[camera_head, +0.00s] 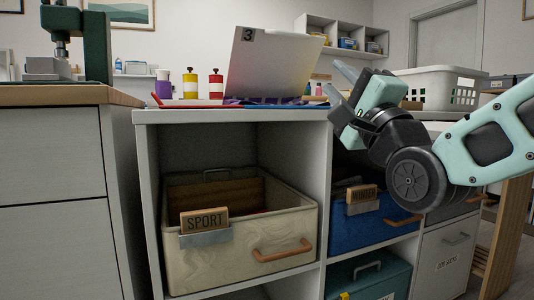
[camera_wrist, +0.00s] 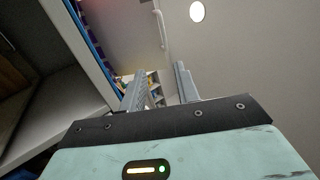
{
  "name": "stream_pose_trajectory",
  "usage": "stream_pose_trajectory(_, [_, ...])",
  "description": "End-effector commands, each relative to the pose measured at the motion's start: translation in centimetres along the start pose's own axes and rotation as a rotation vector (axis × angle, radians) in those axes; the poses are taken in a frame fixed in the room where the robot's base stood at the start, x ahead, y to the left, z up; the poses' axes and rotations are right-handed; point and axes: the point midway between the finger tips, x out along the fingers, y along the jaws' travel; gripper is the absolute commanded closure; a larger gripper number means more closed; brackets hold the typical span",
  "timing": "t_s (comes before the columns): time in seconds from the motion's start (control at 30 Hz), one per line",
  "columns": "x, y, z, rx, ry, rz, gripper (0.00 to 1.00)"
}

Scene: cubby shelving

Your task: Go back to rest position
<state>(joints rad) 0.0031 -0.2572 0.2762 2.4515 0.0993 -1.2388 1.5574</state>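My gripper (camera_head: 338,82) is raised at the right of the head view, beside the shelving top and in front of a white basket. Its two fingers point up and to the left. In the wrist view my gripper (camera_wrist: 160,82) shows its fingers apart with nothing between them, so it is open and empty. The wrist view looks up past the shelving edge towards the ceiling. My arm reaches in from the right edge of the head view.
The cubby shelving (camera_head: 230,116) holds a cream SPORT bin (camera_head: 285,225), a blue bin (camera_head: 350,232) and a teal box (camera_head: 375,283). A laptop-like panel (camera_head: 275,65), bottles and the white basket (camera_head: 436,88) stand above. A wooden-topped cabinet (camera_head: 50,95) is at left.

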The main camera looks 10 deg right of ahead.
Motion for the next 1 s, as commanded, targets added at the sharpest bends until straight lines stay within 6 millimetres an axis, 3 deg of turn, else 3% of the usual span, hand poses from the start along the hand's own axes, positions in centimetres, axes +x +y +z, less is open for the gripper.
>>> stream_pose_trajectory(0.13, [0.3, 1.7, 1.3, -0.068, -0.031, 0.120, 0.68])
stream_pose_trajectory(0.27, [-0.4, 5.8, 4.0, -0.234, -0.139, 0.376, 0.68])
stream_pose_trajectory(0.4, [-4.0, 10.4, 7.7, -0.461, -0.371, 0.680, 0.68])
stream_pose_trajectory(0.57, [-10.8, 13.4, 10.9, -0.707, -0.746, 0.961, 0.68])
stream_pose_trajectory(0.67, [-15.7, 13.7, 12.2, -0.839, -1.027, 1.088, 0.68])
stream_pose_trajectory(0.8, [-21.9, 12.6, 12.7, -0.963, -1.408, 1.190, 0.68])
stream_pose_trajectory(1.0, [-28.4, 9.2, 12.1, -1.040, -1.893, 1.229, 0.68])
